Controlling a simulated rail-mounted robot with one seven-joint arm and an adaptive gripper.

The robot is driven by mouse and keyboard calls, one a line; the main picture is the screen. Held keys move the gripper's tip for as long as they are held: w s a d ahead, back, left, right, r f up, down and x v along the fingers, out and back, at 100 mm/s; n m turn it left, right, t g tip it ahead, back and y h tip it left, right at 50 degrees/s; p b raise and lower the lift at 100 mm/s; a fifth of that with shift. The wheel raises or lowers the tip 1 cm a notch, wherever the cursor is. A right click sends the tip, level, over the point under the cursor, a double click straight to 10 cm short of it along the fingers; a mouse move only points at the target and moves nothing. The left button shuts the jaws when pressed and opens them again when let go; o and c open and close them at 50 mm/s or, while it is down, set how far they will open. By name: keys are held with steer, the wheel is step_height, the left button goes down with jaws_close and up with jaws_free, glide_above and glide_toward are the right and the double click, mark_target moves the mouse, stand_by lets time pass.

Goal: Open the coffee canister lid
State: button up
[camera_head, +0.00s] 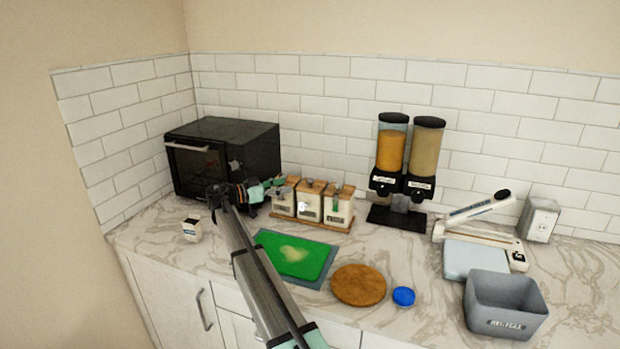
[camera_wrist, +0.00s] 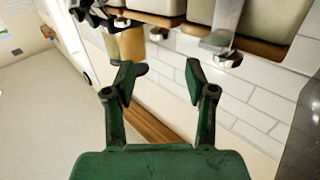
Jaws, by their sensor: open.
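Three cream canisters with wooden lids stand in a row on the counter: a left one (camera_head: 283,205), a middle one (camera_head: 308,208) and a right one (camera_head: 337,212). All look closed. Their labels are too small to read, so I cannot tell which holds coffee. My gripper (camera_head: 277,182) is at lid height beside the left canister; contact cannot be told. In the wrist view my gripper (camera_wrist: 161,82) is open, with nothing between its fingers. Canister bodies show upside down along the top there, the nearest one (camera_wrist: 270,18) at upper right, with metal clasps (camera_wrist: 227,56).
A black oven (camera_head: 225,150) stands behind and left of my gripper. Two dispensers (camera_head: 405,160) stand right of the canisters. A green board (camera_head: 293,256), round brown board (camera_head: 358,285), blue lid (camera_head: 403,296) and grey bin (camera_head: 505,305) lie in front and right.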

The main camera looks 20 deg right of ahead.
mark_target(308, 180)
steer(key=d+p, duration=0.3)
steer(key=d, duration=0.8)
jaws_close()
